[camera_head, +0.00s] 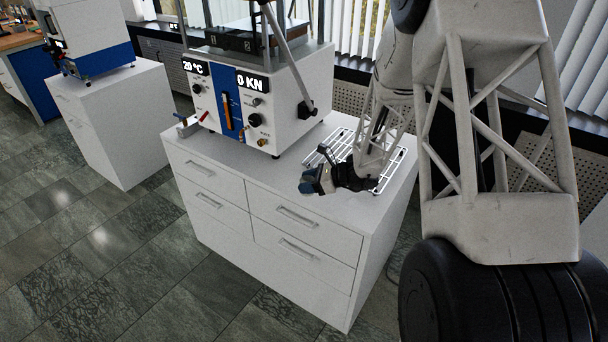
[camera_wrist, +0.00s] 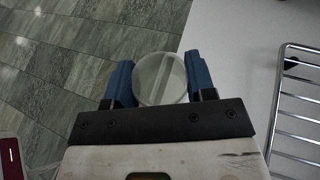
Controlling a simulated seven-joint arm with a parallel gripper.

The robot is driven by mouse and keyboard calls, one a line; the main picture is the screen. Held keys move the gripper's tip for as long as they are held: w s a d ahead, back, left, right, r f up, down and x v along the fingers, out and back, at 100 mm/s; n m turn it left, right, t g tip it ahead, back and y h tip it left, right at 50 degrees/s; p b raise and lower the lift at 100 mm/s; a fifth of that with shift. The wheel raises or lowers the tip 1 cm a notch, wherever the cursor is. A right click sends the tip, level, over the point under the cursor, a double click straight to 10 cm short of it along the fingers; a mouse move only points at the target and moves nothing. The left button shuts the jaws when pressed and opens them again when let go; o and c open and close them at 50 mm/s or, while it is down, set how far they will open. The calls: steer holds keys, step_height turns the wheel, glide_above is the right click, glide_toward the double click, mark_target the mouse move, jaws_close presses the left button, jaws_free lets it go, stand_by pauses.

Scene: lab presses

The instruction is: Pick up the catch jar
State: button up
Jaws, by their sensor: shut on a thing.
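The catch jar (camera_wrist: 161,82) shows in the wrist view as a round, pale, translucent shape with a bar across its top. It sits between the two blue fingers of my gripper (camera_wrist: 160,70), which is shut on it. In the head view my gripper (camera_head: 314,181) is by the front edge of the white cabinet top, in front of the wire rack. The jar is hard to make out there beside the blue fingers. In the wrist view floor tiles and the cabinet top's edge show beyond it. I cannot tell whether the jar touches the surface.
The wire rack (camera_head: 393,169) lies on the white cabinet (camera_head: 254,175), right behind my gripper; it also shows at the right of the wrist view (camera_wrist: 300,103). The press (camera_head: 262,95) stands at the back left of the cabinet top. Open tiled floor (camera_head: 115,255) lies in front.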

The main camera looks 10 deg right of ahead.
steer(key=s, duration=0.8)
steer(key=shift+r, duration=0.35)
stand_by(0.4)
